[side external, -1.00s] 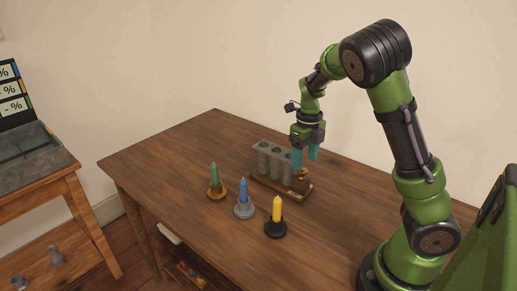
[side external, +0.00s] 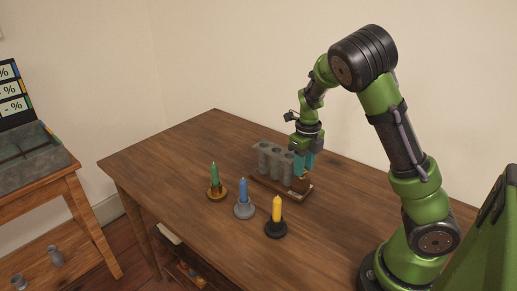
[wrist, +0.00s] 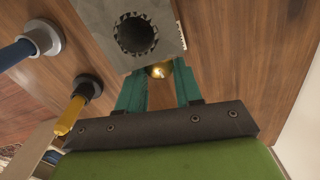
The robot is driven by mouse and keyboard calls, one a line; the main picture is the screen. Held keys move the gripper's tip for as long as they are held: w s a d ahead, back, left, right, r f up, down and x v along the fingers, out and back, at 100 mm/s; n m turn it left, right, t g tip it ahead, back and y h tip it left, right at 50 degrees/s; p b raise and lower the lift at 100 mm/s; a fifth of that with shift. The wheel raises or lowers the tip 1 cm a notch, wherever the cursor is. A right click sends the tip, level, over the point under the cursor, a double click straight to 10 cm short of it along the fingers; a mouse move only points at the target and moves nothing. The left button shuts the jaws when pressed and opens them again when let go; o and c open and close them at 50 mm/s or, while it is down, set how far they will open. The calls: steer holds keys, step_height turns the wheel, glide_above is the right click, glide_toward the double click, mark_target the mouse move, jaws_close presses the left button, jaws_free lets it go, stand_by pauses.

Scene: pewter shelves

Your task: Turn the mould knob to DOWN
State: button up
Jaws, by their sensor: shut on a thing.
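A brass knob (wrist: 160,71) sits at that end, between the teal fingers. My gripper (side external: 303,170) points down at the right end of the mould, shut on the knob; it also shows in the wrist view (wrist: 160,80). In the side view the fingers mostly hide the knob, and I cannot read its setting.
A green candle (side external: 213,175), a blue candle (side external: 243,190) and a yellow candle (side external: 277,209) stand in holders in front of the mould. The table (side external: 190,150) is bare to the left. A second bench (side external: 70,215) stands at the far left.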

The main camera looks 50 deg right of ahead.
steer(key=n, duration=0.4)
steer(key=shift+d+n, duration=0.1)
steer(key=shift+n, duration=0.2)
steer(key=o, duration=1)
steer(key=shift+o, duration=0.2)
step_height(320, 180, up, 17)
